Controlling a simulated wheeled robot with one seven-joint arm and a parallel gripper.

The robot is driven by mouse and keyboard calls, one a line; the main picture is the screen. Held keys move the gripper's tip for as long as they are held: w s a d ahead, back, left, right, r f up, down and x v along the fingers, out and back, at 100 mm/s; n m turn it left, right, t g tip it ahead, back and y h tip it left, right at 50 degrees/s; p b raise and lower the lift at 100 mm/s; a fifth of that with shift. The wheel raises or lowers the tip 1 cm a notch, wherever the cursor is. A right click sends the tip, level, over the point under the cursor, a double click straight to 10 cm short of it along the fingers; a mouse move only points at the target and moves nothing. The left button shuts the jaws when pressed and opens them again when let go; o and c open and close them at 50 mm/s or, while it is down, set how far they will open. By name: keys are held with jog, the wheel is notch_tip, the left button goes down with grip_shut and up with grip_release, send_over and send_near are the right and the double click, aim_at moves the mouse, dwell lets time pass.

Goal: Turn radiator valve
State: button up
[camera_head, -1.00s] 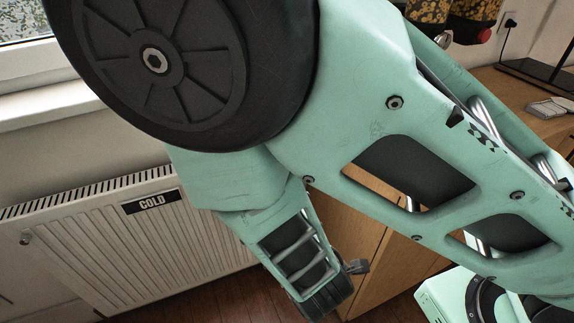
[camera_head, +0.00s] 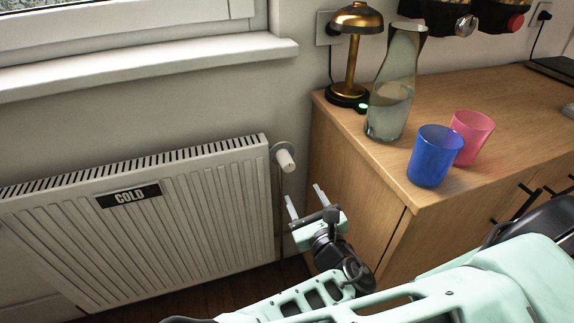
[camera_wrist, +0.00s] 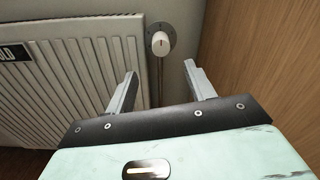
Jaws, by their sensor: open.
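The radiator valve (camera_head: 285,160) is a white knob at the top right end of the white radiator (camera_head: 190,215), with a grey round plate behind it and a pipe below it. A "COLD" label (camera_head: 129,196) is on the radiator's front. My gripper (camera_head: 304,196) is open and empty, below the valve and apart from it. In the wrist view the valve (camera_wrist: 160,42) stands ahead of my open gripper (camera_wrist: 158,76), above the gap between its fingers. A dial mark shows above the knob there.
A wooden cabinet (camera_head: 350,190) stands close to the right of the valve. On it are a brass lamp (camera_head: 352,55), a glass carafe (camera_head: 392,85), a blue cup (camera_head: 434,157) and a pink cup (camera_head: 474,130). A window sill (camera_head: 150,68) juts out above the radiator.

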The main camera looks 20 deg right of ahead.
aim_at(289, 168)
jog(key=w, duration=1.3)
jog(key=shift+d, duration=0.15)
jog(key=shift+c, duration=0.3)
jog(key=c, duration=0.9)
